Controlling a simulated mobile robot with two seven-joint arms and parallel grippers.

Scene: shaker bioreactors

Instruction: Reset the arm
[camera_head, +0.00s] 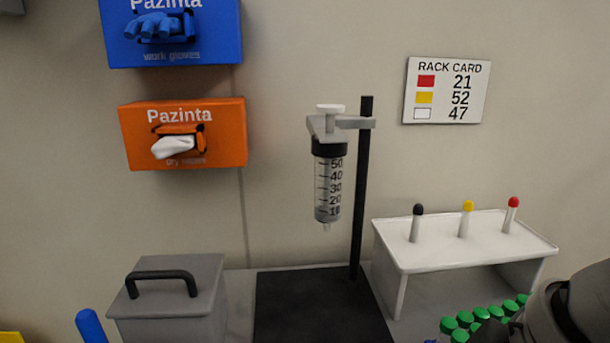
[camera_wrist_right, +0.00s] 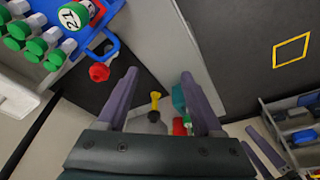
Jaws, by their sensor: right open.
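My right gripper (camera_wrist_right: 158,84) is open in the right wrist view, its two purple-grey fingers apart with nothing held between them. Beyond and below the fingers are a yellow-topped piece (camera_wrist_right: 155,100) and a red and green piece (camera_wrist_right: 181,125), both partly hidden. In the head view, a grey and black part of my right arm fills the lower right corner, in front of the green-capped tubes (camera_head: 480,318). My left gripper is not in view.
A syringe (camera_head: 328,185) hangs on a black stand (camera_head: 362,190). A white rack (camera_head: 470,240) holds black, yellow and red-tipped pegs. A grey lidded box (camera_head: 168,300) stands left. A blue tube rack (camera_wrist_right: 110,45) lies near my right gripper's left finger.

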